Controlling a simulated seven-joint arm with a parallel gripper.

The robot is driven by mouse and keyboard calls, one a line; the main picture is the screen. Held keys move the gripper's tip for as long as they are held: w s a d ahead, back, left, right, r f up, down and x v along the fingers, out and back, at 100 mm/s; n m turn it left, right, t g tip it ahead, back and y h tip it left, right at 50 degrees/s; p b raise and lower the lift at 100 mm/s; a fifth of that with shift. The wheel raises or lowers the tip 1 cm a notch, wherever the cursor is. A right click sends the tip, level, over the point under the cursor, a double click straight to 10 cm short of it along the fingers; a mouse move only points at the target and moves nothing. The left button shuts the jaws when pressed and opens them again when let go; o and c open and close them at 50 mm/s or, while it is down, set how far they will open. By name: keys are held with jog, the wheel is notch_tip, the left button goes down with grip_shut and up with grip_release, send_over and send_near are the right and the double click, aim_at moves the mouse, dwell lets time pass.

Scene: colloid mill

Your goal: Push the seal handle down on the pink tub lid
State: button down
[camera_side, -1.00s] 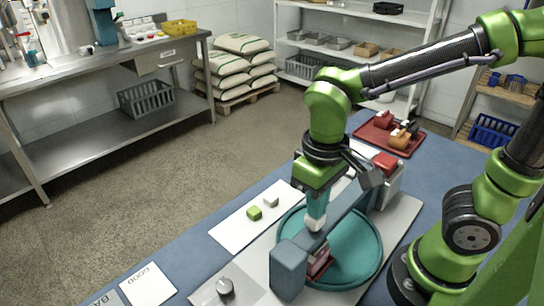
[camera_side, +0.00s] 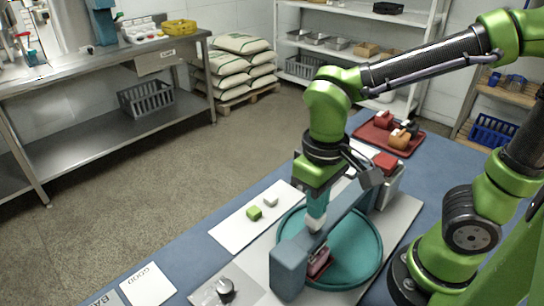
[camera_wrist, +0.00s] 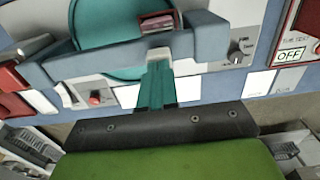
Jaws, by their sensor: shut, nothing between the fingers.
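The seal handle (camera_side: 346,208) is a blue-grey bar with a thick block at its near end. It runs over a round teal plate (camera_side: 357,248). The pink tub (camera_side: 320,265) is small and sits on the plate under the bar, mostly hidden by it. Contact at the fingertips is hard to make out.
A dial knob (camera_side: 226,289) is on the machine base near the bar's front. Green (camera_side: 254,213) and white (camera_side: 271,201) blocks lie on a white sheet to the left. A red tray (camera_side: 389,138) with several tubs stands behind. A GOOD card (camera_side: 147,285) lies front left.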

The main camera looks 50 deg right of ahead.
jog(key=shift+r, duration=3.3)
jog(key=shift+r, duration=1.1)
dwell(1.5)
jog(key=w+d+f+m+t+y, duration=0.1)
jog(key=d+m+t+y, duration=0.1)
jog(key=d+m+t, duration=0.2)
jog(key=d+t, duration=0.3)
jog(key=d, duration=0.2)
jog(key=shift+w+d+f, duration=0.15)
jog(key=shift+w+f, duration=0.15)
jog(key=shift+f, duration=0.05)
jog(key=c, duration=1.8)
grip_release()
